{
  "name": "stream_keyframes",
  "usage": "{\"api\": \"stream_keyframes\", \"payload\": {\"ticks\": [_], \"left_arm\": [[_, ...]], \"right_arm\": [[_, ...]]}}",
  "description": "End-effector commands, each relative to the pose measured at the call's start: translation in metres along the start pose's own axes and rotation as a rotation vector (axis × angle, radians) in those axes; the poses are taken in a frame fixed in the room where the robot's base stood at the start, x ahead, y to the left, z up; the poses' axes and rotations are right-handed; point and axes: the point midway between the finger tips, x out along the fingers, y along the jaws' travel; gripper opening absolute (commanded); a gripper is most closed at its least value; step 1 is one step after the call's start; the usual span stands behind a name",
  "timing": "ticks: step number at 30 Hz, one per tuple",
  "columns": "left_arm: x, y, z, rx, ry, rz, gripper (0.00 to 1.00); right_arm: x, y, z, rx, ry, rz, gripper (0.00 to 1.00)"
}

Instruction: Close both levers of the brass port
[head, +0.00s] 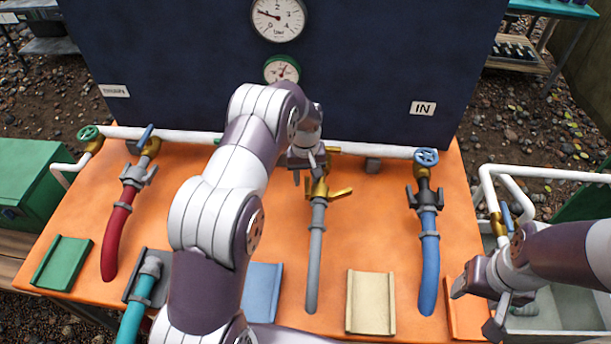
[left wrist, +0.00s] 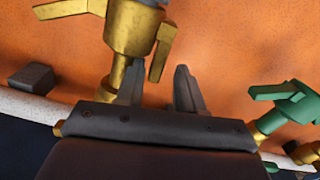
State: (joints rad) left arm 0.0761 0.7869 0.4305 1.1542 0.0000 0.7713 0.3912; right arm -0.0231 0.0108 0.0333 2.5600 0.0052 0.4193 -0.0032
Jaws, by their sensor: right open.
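The brass port (head: 319,187) sits at the end of the grey hose in the middle of the orange table. In the head view one of its levers (head: 341,192) sticks out to the right. In the left wrist view this lever (left wrist: 66,8) points out to the left, and the other lever (left wrist: 161,52) lies close along the port body. My left gripper (left wrist: 160,90) is open, with its fingers apart beside the port and near the folded lever; contact is unclear. In the head view my left gripper (head: 314,168) is just behind the port. My right gripper (head: 478,308) is open and empty at the right.
A white pipe (head: 370,150) runs behind. A green-handled valve (left wrist: 285,95) is near my left gripper. A cream tray (head: 371,300) lies in front.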

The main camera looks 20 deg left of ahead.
Motion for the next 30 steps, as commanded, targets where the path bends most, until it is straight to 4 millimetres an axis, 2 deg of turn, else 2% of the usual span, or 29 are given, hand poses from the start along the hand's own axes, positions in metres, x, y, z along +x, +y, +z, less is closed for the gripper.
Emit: {"api": "stream_keyframes", "payload": {"ticks": [5,10,15,19,30], "left_arm": [[-0.031,0.001,-0.002,0.0,0.007,0.003,0.37],[-0.079,0.0,-0.001,0.0,0.005,0.002,0.37],[-0.121,0.0,0.0,0.0,0.001,0.0,0.37],[-0.127,0.0,0.0,0.0,0.0,0.0,0.37],[-0.125,0.0,0.0,0.0,0.0,0.0,0.37]], "right_arm": [[0.003,0.0,0.0,0.0,0.0,0.0,0.62],[0.005,0.0,0.001,0.0,0.0,0.0,0.62],[-0.02,0.0,-0.002,0.0,0.0,0.0,0.62],[-0.025,0.0,-0.003,0.0,0.001,0.0,0.62],[-0.023,0.0,-0.003,0.0,0.0,0.0,0.62]]}}
